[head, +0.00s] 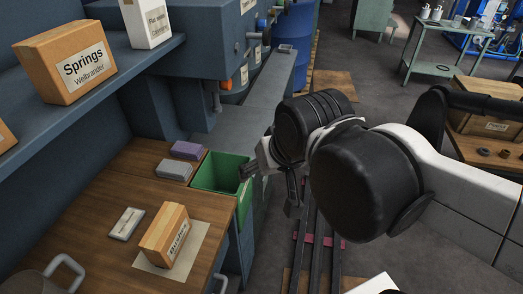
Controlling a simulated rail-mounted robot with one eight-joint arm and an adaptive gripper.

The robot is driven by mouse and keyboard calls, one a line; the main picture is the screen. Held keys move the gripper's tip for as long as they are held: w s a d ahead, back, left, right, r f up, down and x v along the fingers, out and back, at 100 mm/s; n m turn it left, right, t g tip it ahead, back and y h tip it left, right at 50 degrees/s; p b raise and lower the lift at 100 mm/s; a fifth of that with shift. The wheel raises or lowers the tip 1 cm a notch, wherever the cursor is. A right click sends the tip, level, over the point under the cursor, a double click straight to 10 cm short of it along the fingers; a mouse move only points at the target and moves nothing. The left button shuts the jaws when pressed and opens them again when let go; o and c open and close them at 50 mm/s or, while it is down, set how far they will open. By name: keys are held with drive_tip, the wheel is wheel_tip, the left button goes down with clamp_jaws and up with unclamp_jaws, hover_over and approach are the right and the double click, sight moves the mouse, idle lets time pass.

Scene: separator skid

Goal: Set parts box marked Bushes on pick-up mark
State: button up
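A small orange-brown parts box (163,234) stands on the wooden bench at lower left. Its white label is seen at a steep angle, and I cannot surely read the word on it. The box stands on a pale beige rectangle (198,243) on the bench top, which looks like the pick-up mark. My gripper (270,186) is to the right of the bench, beyond the green bin's right side and well apart from the box. Its dark fingers are spread, with nothing seen between them.
A green bin (221,174), grey and purple blocks (187,150) and a pale flat device (126,223) are near the parts box. Another labelled box (497,126) is at right.

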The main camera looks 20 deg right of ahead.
drive_tip(key=shift+s+d+n+t, duration=0.2)
drive_tip(key=shift+s+d, duration=0.1)
drive_tip(key=shift+d, duration=0.3)
drive_tip(key=shift+s+d+n+t, duration=0.2)
drive_tip(key=shift+s+d, duration=0.1)
drive_tip(key=shift+d, duration=0.25)
idle(0.5)
